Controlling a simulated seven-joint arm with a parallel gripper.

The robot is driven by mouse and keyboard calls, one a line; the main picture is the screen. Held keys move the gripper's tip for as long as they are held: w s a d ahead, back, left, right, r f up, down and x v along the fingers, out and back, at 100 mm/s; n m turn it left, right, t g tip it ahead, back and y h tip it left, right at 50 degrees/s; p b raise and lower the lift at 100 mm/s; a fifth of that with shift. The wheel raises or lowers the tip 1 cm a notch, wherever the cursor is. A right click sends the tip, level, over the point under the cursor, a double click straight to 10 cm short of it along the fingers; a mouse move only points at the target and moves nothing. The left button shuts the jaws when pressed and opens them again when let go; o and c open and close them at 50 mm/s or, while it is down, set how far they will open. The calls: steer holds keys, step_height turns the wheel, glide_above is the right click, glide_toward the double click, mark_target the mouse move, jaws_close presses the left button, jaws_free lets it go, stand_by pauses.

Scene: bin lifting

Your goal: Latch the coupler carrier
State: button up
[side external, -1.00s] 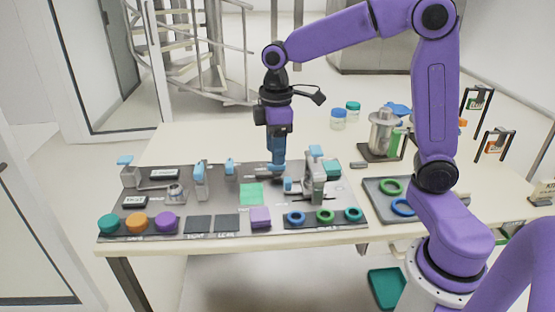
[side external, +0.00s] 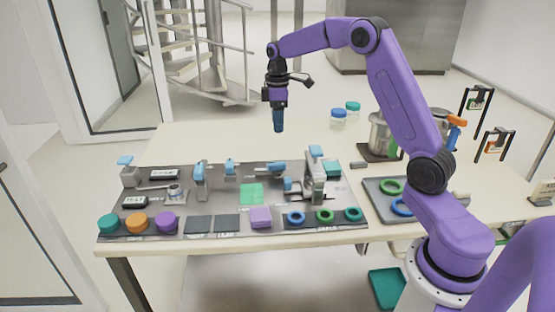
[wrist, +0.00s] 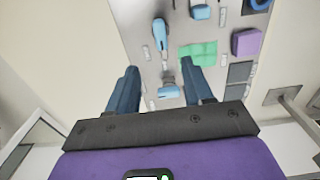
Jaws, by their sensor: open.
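My gripper (side external: 279,130) is open and empty, raised well above the back of the grey fixture board (side external: 180,228). Its spread fingers (wrist: 162,80) also show in the wrist view. A grey upright unit with blue parts (side external: 317,185), possibly the coupler carrier, stands at the board's right. A blue lever (side external: 275,168) lies flat to its left, and shows in the wrist view (wrist: 160,35). A small blue-topped fitting (side external: 229,168) is farther left; in the wrist view (wrist: 168,91) it appears between the fingers, far below. Whether any latch is closed is too small to tell.
A green pad (side external: 251,193) and purple block (side external: 260,217) sit mid-board. Another blue-handled clamp (side external: 200,180) stands left. Coloured rings (side external: 325,215) and round knobs (side external: 137,222) line the front. A metal pot (side external: 380,132) and ring tray (side external: 375,183) are right.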

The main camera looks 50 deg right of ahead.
mark_target(277, 163)
step_height(277, 163, down, 14)
steer(key=shift+r, duration=0.1)
stand_by(0.4)
jaws_close()
